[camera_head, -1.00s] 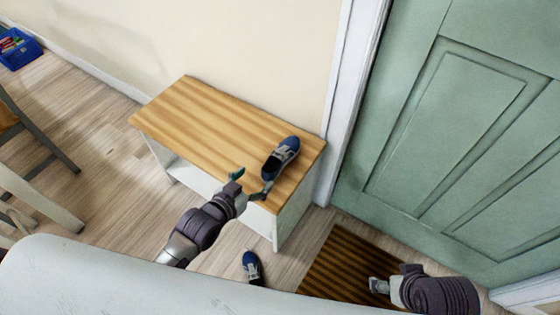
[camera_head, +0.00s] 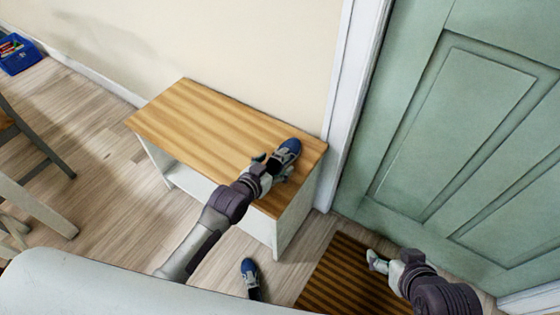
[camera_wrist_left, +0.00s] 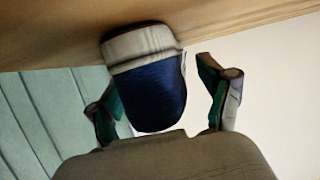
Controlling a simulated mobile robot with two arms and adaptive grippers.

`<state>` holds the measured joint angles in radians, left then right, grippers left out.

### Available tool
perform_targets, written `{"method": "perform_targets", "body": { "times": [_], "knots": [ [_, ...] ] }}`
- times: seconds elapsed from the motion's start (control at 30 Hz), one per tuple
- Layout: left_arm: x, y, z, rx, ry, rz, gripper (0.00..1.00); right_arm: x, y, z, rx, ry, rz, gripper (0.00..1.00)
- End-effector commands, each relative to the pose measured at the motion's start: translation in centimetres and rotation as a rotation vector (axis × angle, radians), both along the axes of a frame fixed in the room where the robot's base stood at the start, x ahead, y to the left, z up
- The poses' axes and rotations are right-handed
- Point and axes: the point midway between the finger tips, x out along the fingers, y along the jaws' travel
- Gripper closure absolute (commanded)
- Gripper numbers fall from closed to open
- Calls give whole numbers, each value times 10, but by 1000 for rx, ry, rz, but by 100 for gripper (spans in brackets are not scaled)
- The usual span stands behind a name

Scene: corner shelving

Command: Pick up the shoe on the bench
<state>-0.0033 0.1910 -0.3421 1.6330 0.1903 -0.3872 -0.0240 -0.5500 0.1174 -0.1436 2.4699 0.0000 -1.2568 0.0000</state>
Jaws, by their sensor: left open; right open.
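A blue shoe with a pale sole (camera_head: 287,151) lies on the wooden bench (camera_head: 205,115), near its right end. My left gripper (camera_head: 270,165) is over the bench at the near end of this shoe and covers part of it. In the left wrist view the shoe (camera_wrist_left: 148,85) sits between the two open fingers (camera_wrist_left: 165,98), with a gap at the right finger; whether the left finger touches it is unclear. My right gripper (camera_head: 376,262) is open and empty above the doormat.
A second blue shoe (camera_head: 250,272) is on the floor in front of the bench. A brown striped doormat (camera_head: 335,285) lies before the green door (camera_head: 450,140). Chair legs (camera_head: 40,205) stand at left, and a blue crate (camera_head: 18,54) sits at the far left. The bench's left top is clear.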

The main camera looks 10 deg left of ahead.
Motion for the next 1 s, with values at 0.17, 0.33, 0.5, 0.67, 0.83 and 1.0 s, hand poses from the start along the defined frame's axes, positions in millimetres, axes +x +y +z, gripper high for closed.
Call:
{"method": "perform_targets", "body": {
  "times": [0.17,0.33,0.5,0.67,0.83,1.0],
  "knots": [
    [2,-1,0,0,-1,0,20,3,1,2,4,-17,1,25],
    [1,-1,0,0,0,0,32,3,1,2,4,-16,1,25],
    [1,-1,0,0,0,0,60,3,1,2,4,-15,1,25],
    [1,-1,0,0,0,-1,87,3,1,2,4,-15,1,25],
    [2,-1,1,-1,-3,-1,100,3,1,2,3,-15,2,25],
    [2,-1,1,-2,-2,-1,100,2,1,2,3,-14,2,25]
  ]
}}
